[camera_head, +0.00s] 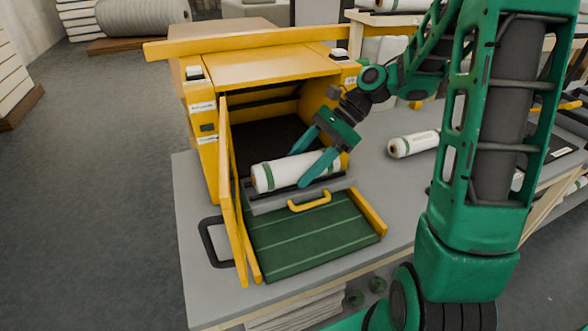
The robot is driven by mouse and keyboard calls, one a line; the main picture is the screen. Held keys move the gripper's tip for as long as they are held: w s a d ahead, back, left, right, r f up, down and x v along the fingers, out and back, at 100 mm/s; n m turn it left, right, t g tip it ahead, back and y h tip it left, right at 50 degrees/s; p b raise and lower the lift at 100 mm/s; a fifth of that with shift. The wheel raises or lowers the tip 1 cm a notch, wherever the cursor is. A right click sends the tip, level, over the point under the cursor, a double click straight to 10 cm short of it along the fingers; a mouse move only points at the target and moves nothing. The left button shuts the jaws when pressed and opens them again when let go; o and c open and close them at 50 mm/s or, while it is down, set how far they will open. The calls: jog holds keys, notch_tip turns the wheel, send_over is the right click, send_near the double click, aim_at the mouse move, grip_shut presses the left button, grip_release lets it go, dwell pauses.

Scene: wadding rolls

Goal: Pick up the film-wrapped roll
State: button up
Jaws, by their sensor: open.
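A white film-wrapped roll (275,174) with green bands near its ends lies at the mouth of a yellow cabinet (262,68), just behind a yellow handle (310,201). My gripper (303,168) is open, its two green fingers reaching down over the roll toward its right part. One finger is at the roll's far side and the other passes in front of it. I cannot tell whether they touch the roll. The fingers hide part of the roll. A second white roll with green bands (418,142) lies on the grey table to the right.
The cabinet's yellow door (231,190) stands open on the left, close to the roll's left end. A green ribbed panel (310,238) lies in front of the roll. The grey table (191,189) has some free room right of the cabinet.

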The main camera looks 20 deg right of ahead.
aim_at(302, 156)
jog(key=c, duration=0.9)
jog(key=shift+r, duration=8.95)
